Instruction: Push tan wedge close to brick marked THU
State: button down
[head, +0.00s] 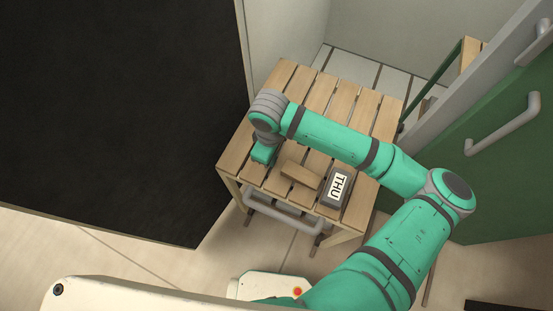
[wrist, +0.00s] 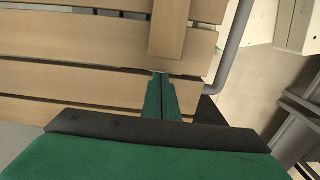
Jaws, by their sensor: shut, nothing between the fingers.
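The tan wedge (head: 301,174) lies on the slatted wooden table, just left of the dark grey brick marked THU (head: 338,187). Only a narrow gap, if any, shows between them. In the wrist view the wedge (wrist: 170,28) is a tan block running up out of the picture; the brick does not show there. My gripper (wrist: 160,75) is shut and empty, with its fingertips just short of the wedge's near end. In the head view my green hand (head: 263,154) is left of the wedge, and its fingertips are hard to make out.
The slatted table (head: 296,80) has bare slats behind the wedge, partly under my arm. A grey rail (head: 285,219) runs along its front edge, near the wedge and brick. A large black panel (head: 120,100) stands left, and a green door with grey handles (head: 505,125) stands right.

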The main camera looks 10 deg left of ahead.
jog(key=shift+w+a+r, duration=0.3)
jog(key=shift+a+r, duration=0.1)
jog(key=shift+a, duration=0.3)
notch_tip(320, 180, up, 9)
jog(key=shift+s+d, duration=0.15)
